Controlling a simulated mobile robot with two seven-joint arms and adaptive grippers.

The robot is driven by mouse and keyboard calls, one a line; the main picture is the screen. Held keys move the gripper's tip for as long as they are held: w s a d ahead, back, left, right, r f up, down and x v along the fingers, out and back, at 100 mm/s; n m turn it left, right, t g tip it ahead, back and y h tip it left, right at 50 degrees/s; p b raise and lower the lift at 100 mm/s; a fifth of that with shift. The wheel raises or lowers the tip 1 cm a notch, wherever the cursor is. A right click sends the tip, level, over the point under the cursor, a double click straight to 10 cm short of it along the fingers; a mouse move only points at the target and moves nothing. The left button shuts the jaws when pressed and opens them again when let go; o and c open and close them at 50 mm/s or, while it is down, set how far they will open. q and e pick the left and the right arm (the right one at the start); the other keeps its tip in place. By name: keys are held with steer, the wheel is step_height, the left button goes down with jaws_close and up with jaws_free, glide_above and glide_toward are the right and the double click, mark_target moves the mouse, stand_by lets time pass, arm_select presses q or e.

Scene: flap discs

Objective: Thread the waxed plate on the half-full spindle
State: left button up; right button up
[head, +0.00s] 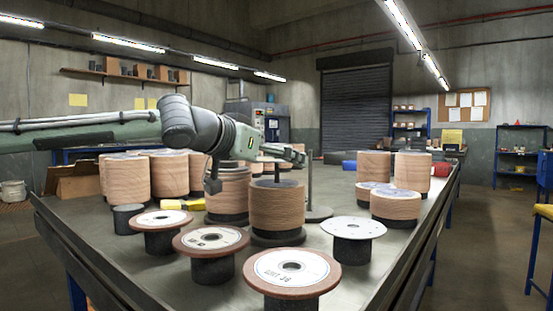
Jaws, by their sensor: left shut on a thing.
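My left arm comes in from the left. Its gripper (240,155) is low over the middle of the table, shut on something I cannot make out. A dark finger part hangs before a wood-coloured stack (235,197). In front, a partly filled spindle carries a wood-coloured stack (277,210) with its dark post showing above. A thin bare post (310,178) stands just right of it. Labelled discs lie on black stands: a front reddish one (318,287), another (188,239), one farther left (144,219), and a pale one (368,228). I cannot tell which is waxed. My right gripper is out of view.
Tall wood-coloured stacks (168,178) crowd the back left. More stacks (396,207) stand at the right edge. A small dark cylinder (127,219) and yellow items (172,204) sit at left. Bare tabletop (385,262) shows at the front right.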

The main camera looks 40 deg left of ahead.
arm_select(q)
steer(key=shift+f, duration=0.25)
stand_by(0.3)
steer(key=shift+f+b, duration=1.4)
steer(key=shift+f, duration=0.05)
steer(key=o, duration=0.7)
steer(key=shift+f, duration=0.1)
steer(key=shift+o, duration=0.7)
glide_toward(276, 176)
steer(key=shift+v, duration=0.8)
steer(key=shift+a, duration=0.1)
